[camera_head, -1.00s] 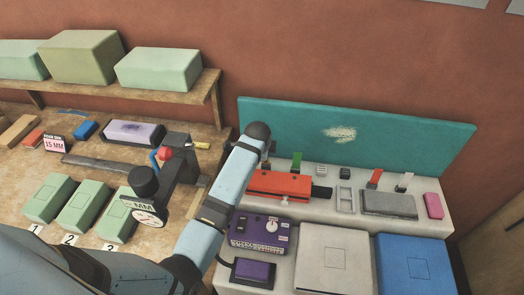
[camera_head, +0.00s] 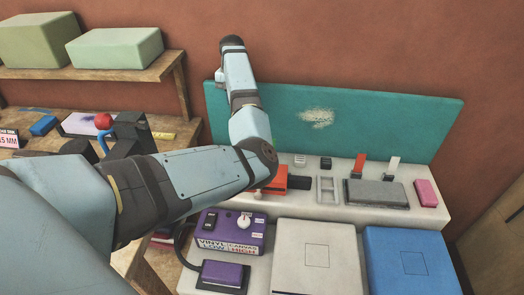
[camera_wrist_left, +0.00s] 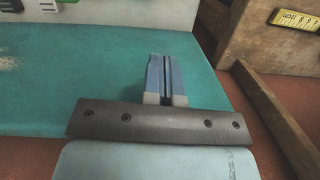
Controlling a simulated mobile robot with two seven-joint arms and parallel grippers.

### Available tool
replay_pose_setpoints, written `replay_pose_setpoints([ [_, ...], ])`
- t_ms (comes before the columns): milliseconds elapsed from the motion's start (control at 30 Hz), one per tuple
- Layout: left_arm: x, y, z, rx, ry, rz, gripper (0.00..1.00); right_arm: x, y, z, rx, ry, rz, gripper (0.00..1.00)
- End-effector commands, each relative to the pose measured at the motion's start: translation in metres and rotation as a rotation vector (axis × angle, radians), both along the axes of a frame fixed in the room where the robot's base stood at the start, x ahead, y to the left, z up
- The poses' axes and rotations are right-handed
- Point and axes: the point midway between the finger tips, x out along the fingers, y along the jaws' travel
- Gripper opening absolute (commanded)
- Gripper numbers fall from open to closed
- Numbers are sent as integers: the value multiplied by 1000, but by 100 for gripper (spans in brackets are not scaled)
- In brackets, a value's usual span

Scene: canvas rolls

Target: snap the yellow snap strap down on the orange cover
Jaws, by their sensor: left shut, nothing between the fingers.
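The orange-red block (camera_head: 278,182), which looks like the orange cover, sits on the white stand behind the purple control box. My left arm hides most of it in the head view. I cannot make out the yellow snap strap in any view. My left gripper (camera_wrist_left: 167,62) is shut and empty, with its blue, pale-based fingers over the teal board (camera_wrist_left: 75,85). In the head view the end of my left arm rises in front of the left part of this board, up and left of the orange-red block. My right gripper is in neither view.
A grey block (camera_head: 376,193), a red tab (camera_head: 359,166), a white tab (camera_head: 391,170) and a pink block (camera_head: 427,192) share the stand. The purple control box (camera_head: 230,230), white panel (camera_head: 313,258) and blue panel (camera_head: 410,262) lie in front. A wooden shelf (camera_head: 110,75) stands left.

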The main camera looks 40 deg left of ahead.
Motion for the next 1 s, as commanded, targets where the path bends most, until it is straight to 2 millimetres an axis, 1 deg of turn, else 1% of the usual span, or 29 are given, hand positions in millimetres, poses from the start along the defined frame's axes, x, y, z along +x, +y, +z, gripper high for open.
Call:
replay_pose_setpoints([
  [33, -1, 1, -3, -25, 9, 40, 0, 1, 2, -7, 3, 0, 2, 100],
  [167, -4, 1, -4, -52, 31, 89, 0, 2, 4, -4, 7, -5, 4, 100],
  [267, -6, -1, -12, -53, 35, 92, 0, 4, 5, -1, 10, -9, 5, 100],
  [367, -8, -2, -28, -52, 34, 91, 0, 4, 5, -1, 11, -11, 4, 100],
  [700, -19, -8, -99, -51, 33, 89, 0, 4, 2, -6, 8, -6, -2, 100],
  [900, -41, -21, -112, -50, 29, 90, 0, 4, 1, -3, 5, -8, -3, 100],
  [1000, -47, -23, -115, -50, 29, 90, 0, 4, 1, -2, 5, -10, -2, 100],
])
